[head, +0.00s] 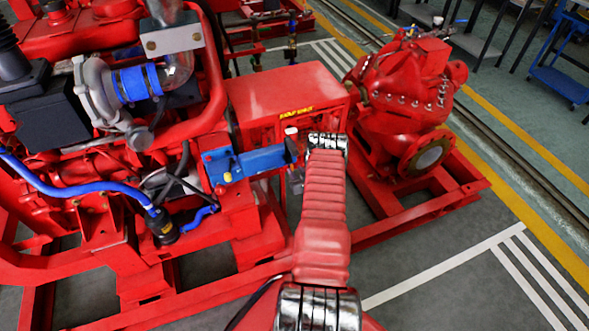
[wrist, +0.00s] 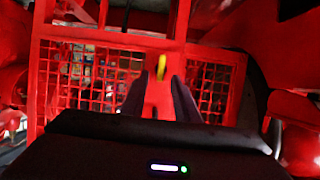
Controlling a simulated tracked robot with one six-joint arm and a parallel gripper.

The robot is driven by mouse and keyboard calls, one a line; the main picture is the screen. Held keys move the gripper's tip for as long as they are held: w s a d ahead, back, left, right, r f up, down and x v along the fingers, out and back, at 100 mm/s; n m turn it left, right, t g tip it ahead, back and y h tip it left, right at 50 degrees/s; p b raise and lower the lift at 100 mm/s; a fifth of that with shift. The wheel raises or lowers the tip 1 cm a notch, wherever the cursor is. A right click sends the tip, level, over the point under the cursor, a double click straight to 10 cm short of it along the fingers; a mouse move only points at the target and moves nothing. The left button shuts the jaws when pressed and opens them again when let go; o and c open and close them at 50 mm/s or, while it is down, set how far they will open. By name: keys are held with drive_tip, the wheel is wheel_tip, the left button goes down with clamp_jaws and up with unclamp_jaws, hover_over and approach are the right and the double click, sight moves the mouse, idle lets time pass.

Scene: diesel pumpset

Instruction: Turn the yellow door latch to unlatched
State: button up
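The yellow latch (wrist: 161,67) shows in the wrist view as a small, nearly upright yellow piece on a red post between two red mesh panels. My gripper (wrist: 160,80) has two dark fingers spread apart, with the latch in line with the gap just past the fingertips. I cannot tell whether a finger touches it, and nothing is held. The mesh door (wrist: 100,70) is red and looks closed. In the head view my arm reaches to the red guard box, and I cannot make out the latch or fingers there.
The red engine (head: 60,130) with a blue hose (head: 135,85) fills the left of the head view. A blue block (head: 250,162) lies left of my arm's end. The red pump (head: 405,95) stands to the right. Grey floor (head: 440,240) is open at the lower right.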

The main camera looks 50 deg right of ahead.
sight(291, 167)
drive_tip(key=shift+x, duration=1.5)
drive_tip(key=shift+c, duration=0.7)
clamp_jaws()
drive_tip(key=shift+s+d, duration=0.1)
drive_tip(key=shift+d, duration=0.1)
